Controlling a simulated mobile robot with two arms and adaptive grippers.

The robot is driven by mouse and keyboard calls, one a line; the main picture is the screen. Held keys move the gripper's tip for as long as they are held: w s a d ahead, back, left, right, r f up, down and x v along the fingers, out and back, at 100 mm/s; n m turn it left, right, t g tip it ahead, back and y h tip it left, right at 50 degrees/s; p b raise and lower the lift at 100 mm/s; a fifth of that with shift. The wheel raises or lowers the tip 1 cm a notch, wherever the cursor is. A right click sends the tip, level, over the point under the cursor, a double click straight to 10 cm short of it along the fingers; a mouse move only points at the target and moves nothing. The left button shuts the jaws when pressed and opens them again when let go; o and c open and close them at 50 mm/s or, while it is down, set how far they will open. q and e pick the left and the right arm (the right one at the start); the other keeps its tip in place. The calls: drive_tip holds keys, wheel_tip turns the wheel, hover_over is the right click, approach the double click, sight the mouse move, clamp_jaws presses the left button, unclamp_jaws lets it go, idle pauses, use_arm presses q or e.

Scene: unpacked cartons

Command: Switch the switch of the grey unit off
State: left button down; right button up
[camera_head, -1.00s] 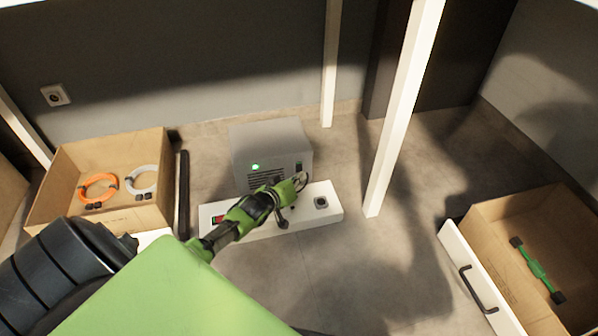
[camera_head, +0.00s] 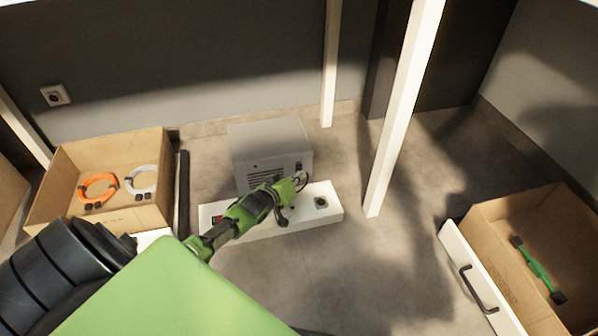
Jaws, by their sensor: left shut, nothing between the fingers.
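The grey unit (camera_head: 270,142) is a box standing on the floor behind a white power strip (camera_head: 310,212). Its front has a vent grille and a dark rocker switch (camera_head: 299,166) at the right. The small lamp (camera_head: 255,167) on its front is dark. My left gripper (camera_head: 302,182) is shut and empty, with its tips just in front of and below the switch. I cannot tell whether they touch it. The left arm hides part of the strip and the unit's lower front. My right gripper is not in view.
A cardboard carton (camera_head: 110,217) at the left holds an orange cable (camera_head: 98,188) and a white cable (camera_head: 141,180). A carton (camera_head: 500,218) with a green tool (camera_head: 538,270) stands at the right. A white post (camera_head: 403,110) rises right of the strip. A wall socket (camera_head: 55,95) is at the left.

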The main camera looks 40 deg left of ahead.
use_arm(q)
drive_tip(key=shift+d, duration=0.1)
drive_tip(key=shift+s+d+r+p, duration=0.2)
drive_tip(key=shift+s+d+p, duration=0.05)
drive_tip(key=shift+p, duration=0.35)
drive_tip(key=shift+s+d, duration=0.15)
drive_tip(key=shift+s+d+f, duration=0.1)
